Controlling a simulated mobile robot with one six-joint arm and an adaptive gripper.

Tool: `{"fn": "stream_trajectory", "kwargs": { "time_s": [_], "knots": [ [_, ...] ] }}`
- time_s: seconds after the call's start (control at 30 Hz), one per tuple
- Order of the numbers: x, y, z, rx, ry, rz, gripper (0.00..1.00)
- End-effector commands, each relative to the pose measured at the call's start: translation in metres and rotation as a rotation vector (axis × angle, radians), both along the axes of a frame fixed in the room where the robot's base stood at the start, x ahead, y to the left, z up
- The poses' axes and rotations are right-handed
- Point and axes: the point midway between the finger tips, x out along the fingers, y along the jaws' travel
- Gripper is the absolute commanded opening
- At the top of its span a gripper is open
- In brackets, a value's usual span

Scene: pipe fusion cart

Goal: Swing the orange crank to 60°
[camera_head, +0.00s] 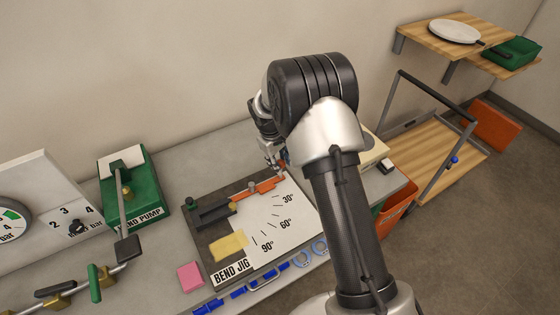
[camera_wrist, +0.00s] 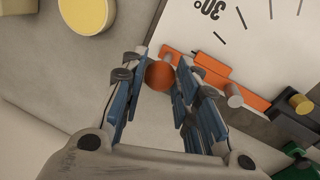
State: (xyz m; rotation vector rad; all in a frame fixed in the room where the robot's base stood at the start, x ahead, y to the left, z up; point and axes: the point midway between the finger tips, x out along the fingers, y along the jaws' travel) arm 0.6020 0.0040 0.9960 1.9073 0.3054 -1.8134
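The orange crank (camera_head: 262,190) is a flat bar on the bend jig board, pointing up and right, short of the printed 30° mark. It also shows in the wrist view (camera_wrist: 216,75), with a grey peg on it. Its round orange knob (camera_wrist: 160,75) is between my fingertips in the wrist view. My gripper (camera_wrist: 162,72) has its two blue-padded fingers apart, one on each side of the knob, with small gaps at the tips; contact is unclear. In the head view my gripper (camera_head: 275,165) is over the crank's outer end, partly hidden by my arm.
The jig's white plate (camera_head: 285,240) carries 30°, 60° and 90° marks. A yellow note (camera_head: 229,246) lies on it, and a pink block (camera_head: 190,277) sits beside it. Blue clamps (camera_head: 245,290) line the front edge.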

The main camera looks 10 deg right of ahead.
Motion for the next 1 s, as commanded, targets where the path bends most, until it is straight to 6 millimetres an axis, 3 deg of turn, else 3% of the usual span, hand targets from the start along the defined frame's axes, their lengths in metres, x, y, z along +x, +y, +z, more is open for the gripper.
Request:
{"fn": "stream_trajectory", "kwargs": {
  "time_s": [0.37, 0.77, 1.0],
  "knots": [
    [0.000, 0.000, 0.000, 0.000, 0.000, 0.000, 0.01],
    [-0.001, 0.000, 0.000, 0.000, 0.000, -0.005, 0.00],
    [-0.013, -0.005, 0.000, 0.000, 0.000, -0.072, 0.00]
  ]
}}
